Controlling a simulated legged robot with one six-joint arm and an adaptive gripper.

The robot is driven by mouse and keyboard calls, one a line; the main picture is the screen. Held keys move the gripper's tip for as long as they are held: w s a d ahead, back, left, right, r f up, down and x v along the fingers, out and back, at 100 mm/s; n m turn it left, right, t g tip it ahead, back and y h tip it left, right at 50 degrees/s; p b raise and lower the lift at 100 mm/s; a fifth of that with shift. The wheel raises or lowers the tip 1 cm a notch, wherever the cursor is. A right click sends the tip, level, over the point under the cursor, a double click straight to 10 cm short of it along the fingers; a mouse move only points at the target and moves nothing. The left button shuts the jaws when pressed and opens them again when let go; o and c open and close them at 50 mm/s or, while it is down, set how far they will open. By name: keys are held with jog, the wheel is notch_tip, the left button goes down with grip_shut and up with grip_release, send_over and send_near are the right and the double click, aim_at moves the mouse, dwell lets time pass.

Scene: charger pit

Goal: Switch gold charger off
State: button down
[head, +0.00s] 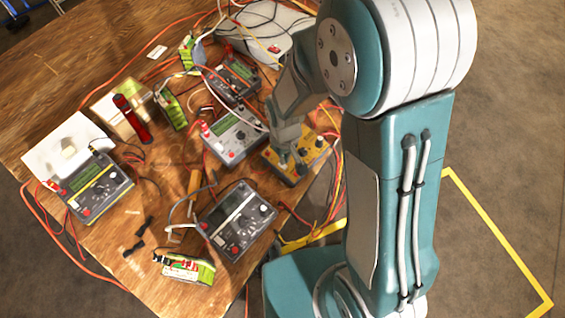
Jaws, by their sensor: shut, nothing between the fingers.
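The gold charger (313,150), a box with a yellow face and dark knobs, sits at the right edge of the wooden table. My gripper (286,158) is shut and empty, pointing down at this charger. Its fingertips are over or against the yellow face; I cannot tell whether they touch. My gripper and forearm hide part of the face, and the state of its switch cannot be made out.
On the wooden table (165,205) a white-faced charger (233,138) stands just left of the gold one. A dark charger (237,220), a yellow-striped charger (97,187) and a red flashlight (132,118) are further off. Loose cables cross the table, several close to my gripper.

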aim_at(285, 166)
jog(key=shift+f, duration=1.35)
dwell(0.7)
jog(key=shift+r, duration=3.5)
jog(key=shift+r, duration=0.15)
jog(key=s+d+r+m+t, duration=0.1)
jog(key=s+d+r+t, duration=0.1)
jog(key=r, duration=0.5)
jog(key=s+d+r+m+t, duration=0.1)
jog(key=s+d+r+m, duration=0.1)
jog(key=s+d+r, duration=0.3)
jog(key=s+d+r+m+t, duration=0.1)
jog(key=s+d+r+t, duration=0.1)
jog(key=s+r, duration=0.3)
notch_tip(285, 166, up, 4)
jog(key=shift+s+d+r+t, duration=0.25)
jog(key=shift+s+d+t, duration=0.1)
jog(key=shift+d, duration=0.55)
